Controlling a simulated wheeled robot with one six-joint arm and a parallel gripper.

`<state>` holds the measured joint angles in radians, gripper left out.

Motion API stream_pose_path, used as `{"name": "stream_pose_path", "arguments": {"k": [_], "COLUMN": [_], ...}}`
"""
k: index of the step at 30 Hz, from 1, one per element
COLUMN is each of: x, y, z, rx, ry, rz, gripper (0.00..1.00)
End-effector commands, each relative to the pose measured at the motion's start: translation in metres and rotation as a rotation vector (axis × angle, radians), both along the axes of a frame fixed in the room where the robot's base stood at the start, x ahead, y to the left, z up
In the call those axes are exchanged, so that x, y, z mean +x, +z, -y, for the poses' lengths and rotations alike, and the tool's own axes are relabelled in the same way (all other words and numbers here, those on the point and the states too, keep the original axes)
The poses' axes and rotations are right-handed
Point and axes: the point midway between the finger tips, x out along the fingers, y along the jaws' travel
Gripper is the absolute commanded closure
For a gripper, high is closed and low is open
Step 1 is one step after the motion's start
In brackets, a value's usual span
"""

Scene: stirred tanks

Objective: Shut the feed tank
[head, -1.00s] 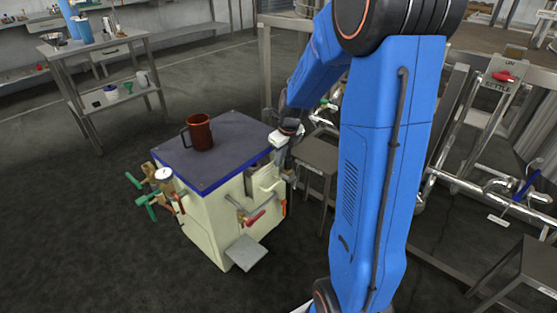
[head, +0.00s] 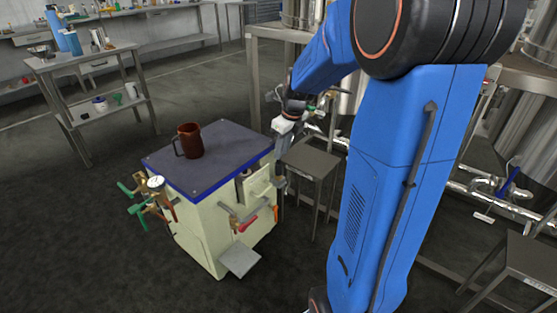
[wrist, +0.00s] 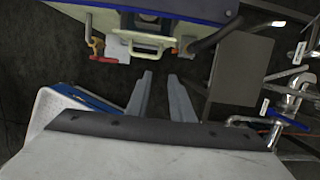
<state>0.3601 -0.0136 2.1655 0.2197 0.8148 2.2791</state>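My gripper (head: 281,166) hangs in the air beside the right side of a cream cabinet with a blue-edged top (head: 222,150). In the wrist view, the two grey fingers of my gripper (wrist: 160,84) are apart with nothing between them. No readable label marks the feed tank, so I cannot tell which vessel it is. Steel tanks stand at the back (head: 345,105) and right edge (head: 500,125), partly behind my arm. A red-handled valve (head: 246,226) is on the cabinet's front; it also shows in the wrist view (wrist: 96,48). A blue valve handle (head: 510,181) sits on the right pipework.
A brown-red mug (head: 188,141) stands on the cabinet. Green-handled valves and a gauge (head: 155,183) jut from its left. A grey stool (head: 312,161) stands right of the cabinet, and another (head: 533,262) at lower right. A steel bench (head: 85,60) is back left. Floor at left is clear.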

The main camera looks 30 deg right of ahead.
Motion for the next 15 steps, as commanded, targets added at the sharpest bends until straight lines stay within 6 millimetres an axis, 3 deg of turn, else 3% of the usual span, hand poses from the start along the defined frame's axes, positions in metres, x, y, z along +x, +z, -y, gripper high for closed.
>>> {"name": "stream_pose_path", "arguments": {"k": [5, 15], "x": [-0.001, -0.005], "y": [0.002, 0.005], "z": [-0.004, -0.02], "rx": [-0.036, -0.183], "ry": [0.153, 0.8], "rz": [0.008, 0.043], "gripper": [0.72, 0.72]}}
